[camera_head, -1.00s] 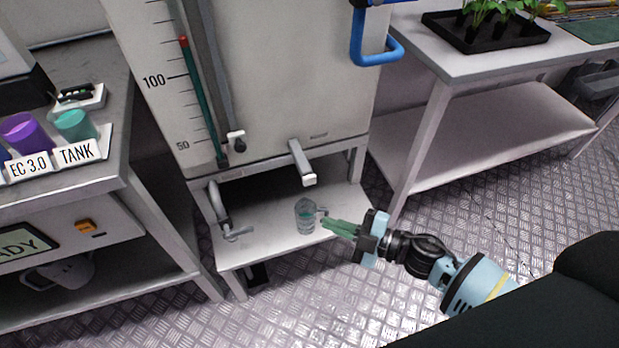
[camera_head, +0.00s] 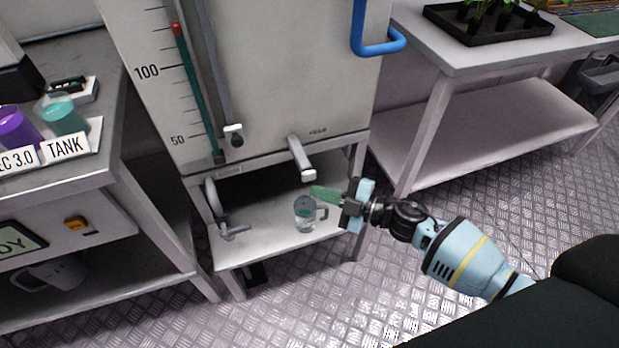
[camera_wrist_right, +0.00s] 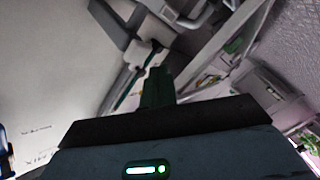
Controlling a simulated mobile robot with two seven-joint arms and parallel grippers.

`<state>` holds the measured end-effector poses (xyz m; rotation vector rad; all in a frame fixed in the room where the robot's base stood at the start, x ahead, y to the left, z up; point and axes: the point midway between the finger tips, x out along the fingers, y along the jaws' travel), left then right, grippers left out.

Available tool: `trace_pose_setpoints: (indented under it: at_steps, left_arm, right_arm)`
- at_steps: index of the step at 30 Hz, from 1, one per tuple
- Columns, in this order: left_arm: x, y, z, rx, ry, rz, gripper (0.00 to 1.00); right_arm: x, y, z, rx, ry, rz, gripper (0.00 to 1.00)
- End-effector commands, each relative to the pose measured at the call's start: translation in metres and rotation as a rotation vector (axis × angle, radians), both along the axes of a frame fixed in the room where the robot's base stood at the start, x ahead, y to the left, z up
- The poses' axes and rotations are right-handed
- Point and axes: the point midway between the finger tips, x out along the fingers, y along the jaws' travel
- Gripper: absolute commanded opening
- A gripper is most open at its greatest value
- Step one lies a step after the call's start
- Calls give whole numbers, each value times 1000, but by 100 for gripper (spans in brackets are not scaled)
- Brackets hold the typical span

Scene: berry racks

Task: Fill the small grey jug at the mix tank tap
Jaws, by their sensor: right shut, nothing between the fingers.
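A small see-through grey jug (camera_head: 304,222) stands upright on the low shelf below the tank, its handle to the right. The tap (camera_head: 300,156) sticks out of the tank front, with its outlet just above the jug. I cannot tell how much liquid is in the jug. My right gripper (camera_head: 316,191) is shut and empty, its green fingers just above the jug's right side and close under the tap outlet. In the right wrist view its fingers (camera_wrist_right: 157,86) are together; the jug is not clear there. My left gripper is not in view.
The tank (camera_head: 270,80) has a level gauge with a red marker (camera_head: 177,29) and a blue handle (camera_head: 380,42). A pipe (camera_head: 213,200) stands left of the jug. A pale jug (camera_head: 62,273) sits on the left bench's lower shelf. The right bench's lower shelf (camera_head: 480,135) is clear.

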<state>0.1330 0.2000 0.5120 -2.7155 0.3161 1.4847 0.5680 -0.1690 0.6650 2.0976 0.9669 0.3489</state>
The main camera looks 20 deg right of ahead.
Motion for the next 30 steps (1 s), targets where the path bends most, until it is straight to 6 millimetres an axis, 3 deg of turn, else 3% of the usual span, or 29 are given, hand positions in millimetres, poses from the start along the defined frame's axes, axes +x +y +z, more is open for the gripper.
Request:
trace_pose_setpoints:
  at_steps: [7, 30]
  left_arm:
    - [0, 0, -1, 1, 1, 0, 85]
    - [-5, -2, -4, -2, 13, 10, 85]
  right_arm:
    - [9, 1, 0, 0, 0, 1, 0]
    - [9, 1, 0, 0, 0, 0, 0]
